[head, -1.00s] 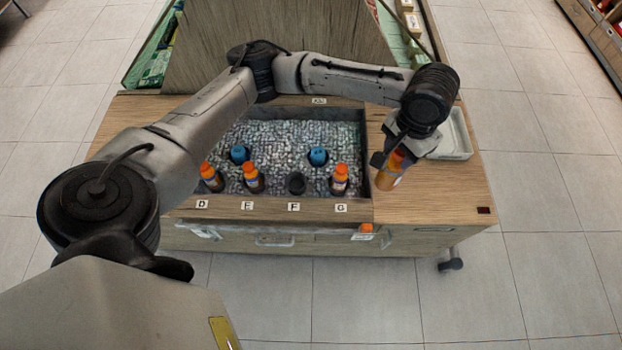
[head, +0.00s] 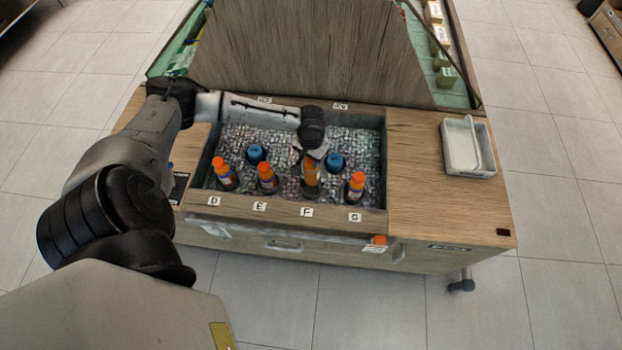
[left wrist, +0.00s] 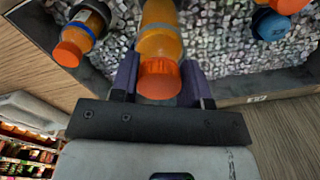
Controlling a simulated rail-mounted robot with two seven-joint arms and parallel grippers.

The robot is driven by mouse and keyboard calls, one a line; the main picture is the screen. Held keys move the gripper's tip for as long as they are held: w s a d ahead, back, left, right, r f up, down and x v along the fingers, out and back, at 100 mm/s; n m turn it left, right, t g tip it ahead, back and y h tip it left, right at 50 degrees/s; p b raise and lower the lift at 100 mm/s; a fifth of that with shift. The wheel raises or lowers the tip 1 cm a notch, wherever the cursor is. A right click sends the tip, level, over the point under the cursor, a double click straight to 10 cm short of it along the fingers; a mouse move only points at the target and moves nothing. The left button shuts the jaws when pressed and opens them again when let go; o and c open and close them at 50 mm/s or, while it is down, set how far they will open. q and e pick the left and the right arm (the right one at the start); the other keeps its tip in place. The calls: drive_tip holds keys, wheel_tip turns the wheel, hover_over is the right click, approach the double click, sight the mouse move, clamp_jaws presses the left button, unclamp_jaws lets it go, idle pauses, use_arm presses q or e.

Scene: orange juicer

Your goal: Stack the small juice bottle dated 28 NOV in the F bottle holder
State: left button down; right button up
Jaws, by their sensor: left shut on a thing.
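My left gripper (head: 311,154) is shut on a small bottle of orange juice (head: 311,175) with an orange cap. It holds the bottle about upright over the ice bed, in line with the F label (head: 307,212). In the left wrist view the two fingers (left wrist: 158,82) close around the bottle (left wrist: 160,42) just by its cap. The F holder is hidden behind the bottle, and I cannot tell whether the bottle's base is inside it. The date on the bottle is not legible. My right gripper is not in view.
Similar bottles stand at D (head: 224,174), E (head: 268,179) and G (head: 355,187), close on both sides. Two blue-capped things (head: 335,162) sit behind. The wooden rim (head: 285,206) bounds the ice bed (head: 290,140). A white tray (head: 468,147) lies on the right countertop.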

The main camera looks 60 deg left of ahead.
sight(311, 165)
use_arm(q)
wheel_tip(311, 165, down, 4)
drive_tip(key=shift+f+b, duration=0.1)
drive_tip(key=shift+b, duration=0.2)
drive_tip(key=shift+f+b, duration=0.5)
drive_tip(key=shift+f, duration=1.6)
drive_tip(key=c, duration=0.6)
unclamp_jaws()
drive_tip(key=shift+r, duration=0.15)
